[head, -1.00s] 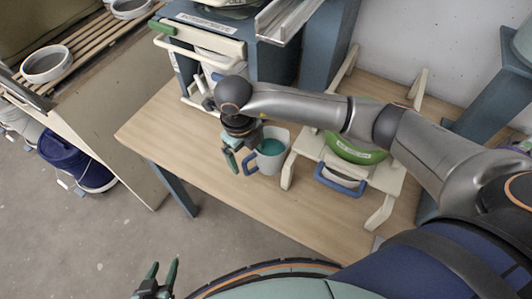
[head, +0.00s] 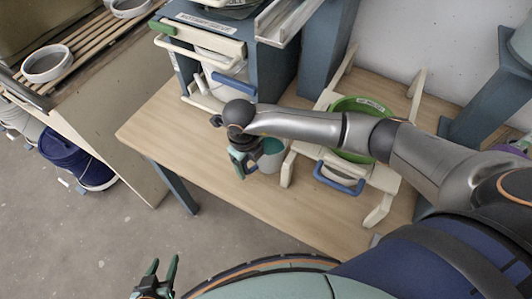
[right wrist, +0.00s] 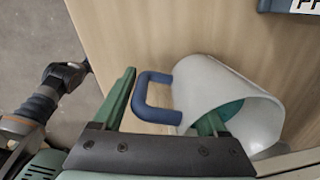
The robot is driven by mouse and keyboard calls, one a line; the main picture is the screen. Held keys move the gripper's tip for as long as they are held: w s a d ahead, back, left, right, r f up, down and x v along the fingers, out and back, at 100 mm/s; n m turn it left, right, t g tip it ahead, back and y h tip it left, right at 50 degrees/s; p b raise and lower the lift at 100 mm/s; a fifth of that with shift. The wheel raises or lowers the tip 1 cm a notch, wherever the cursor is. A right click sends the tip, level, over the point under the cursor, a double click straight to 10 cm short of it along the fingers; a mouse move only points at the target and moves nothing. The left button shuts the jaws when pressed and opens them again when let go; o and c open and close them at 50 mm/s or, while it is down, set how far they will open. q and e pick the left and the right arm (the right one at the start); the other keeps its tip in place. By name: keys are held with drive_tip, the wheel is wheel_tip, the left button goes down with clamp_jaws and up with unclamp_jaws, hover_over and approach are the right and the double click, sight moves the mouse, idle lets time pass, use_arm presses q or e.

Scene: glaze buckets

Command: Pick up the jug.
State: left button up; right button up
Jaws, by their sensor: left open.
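The jug (head: 271,158) is pale grey-white with teal glaze inside and stands on the wooden table. In the right wrist view the jug (right wrist: 205,82) shows its open mouth, with its blue handle (right wrist: 143,98) toward my gripper. My right gripper (head: 241,166) is at the handle side of the jug and partly covers it in the head view. In the right wrist view its green fingers (right wrist: 168,97) are apart, with the handle between them; one finger overlaps the jug's mouth, and I cannot tell if it is inside. My left gripper (head: 158,271) is open and empty, low over the floor.
A cream stand holding a green bowl (head: 352,104) and a blue-handled container is right of the jug. A blue-and-cream rack (head: 203,42) stands behind. A dark blue bucket (head: 75,160) is on the floor at left. The table's front left is clear.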

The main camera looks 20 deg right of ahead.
clamp_jaws()
idle(0.3)
idle(0.3)
